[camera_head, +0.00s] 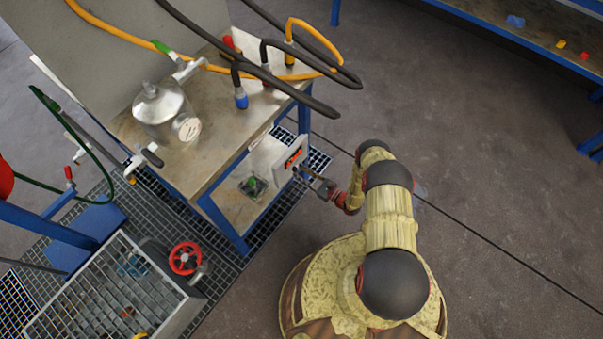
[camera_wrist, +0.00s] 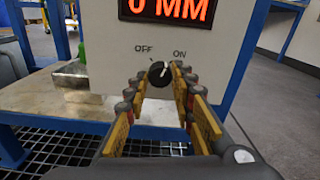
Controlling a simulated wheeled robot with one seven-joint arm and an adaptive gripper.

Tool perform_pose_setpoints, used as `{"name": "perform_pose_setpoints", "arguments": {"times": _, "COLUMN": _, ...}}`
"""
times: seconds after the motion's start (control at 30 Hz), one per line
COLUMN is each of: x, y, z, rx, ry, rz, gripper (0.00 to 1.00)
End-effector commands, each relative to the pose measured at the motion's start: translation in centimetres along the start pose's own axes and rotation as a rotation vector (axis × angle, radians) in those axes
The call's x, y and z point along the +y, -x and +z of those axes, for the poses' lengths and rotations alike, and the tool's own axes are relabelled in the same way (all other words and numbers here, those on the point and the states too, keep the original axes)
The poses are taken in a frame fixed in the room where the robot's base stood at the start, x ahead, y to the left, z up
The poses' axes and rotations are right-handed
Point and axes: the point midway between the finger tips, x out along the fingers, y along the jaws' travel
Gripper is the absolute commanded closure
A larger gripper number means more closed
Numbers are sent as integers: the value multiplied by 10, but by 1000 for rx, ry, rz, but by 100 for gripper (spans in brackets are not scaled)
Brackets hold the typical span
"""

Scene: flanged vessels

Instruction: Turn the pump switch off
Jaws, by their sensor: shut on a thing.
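The pump switch (camera_wrist: 158,73) is a round black knob with a white mark on the white front panel of a box (camera_head: 275,157). OFF is printed at its upper left and ON at its upper right. The white mark points to the upper right, toward ON. My gripper (camera_wrist: 158,80) has its fingertips on either side of the knob and is shut on it. In the head view my gripper (camera_head: 312,180) reaches the box's front from the right, and the knob is too small to make out there.
A lit display (camera_wrist: 170,8) sits above the knob. The box stands on the lower shelf of a blue-framed bench (camera_head: 215,170), which carries a metal vessel (camera_head: 160,105) and hoses. Metal grating (camera_head: 310,160) and open floor lie around it.

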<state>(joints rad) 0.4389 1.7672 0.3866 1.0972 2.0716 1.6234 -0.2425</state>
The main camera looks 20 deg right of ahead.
Motion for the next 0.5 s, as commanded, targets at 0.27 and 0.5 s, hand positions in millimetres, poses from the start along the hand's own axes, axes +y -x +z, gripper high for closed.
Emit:
{"name": "perform_pose_setpoints", "arguments": {"times": 0.27, "x": 0, "y": 0, "z": 0, "rx": 0, "ry": 262, "rz": -1, "gripper": 100}}
{"name": "perform_pose_setpoints", "arguments": {"times": 0.5, "x": -1, "y": 0, "z": 0, "rx": 0, "ry": 491, "rz": -1, "gripper": 100}}
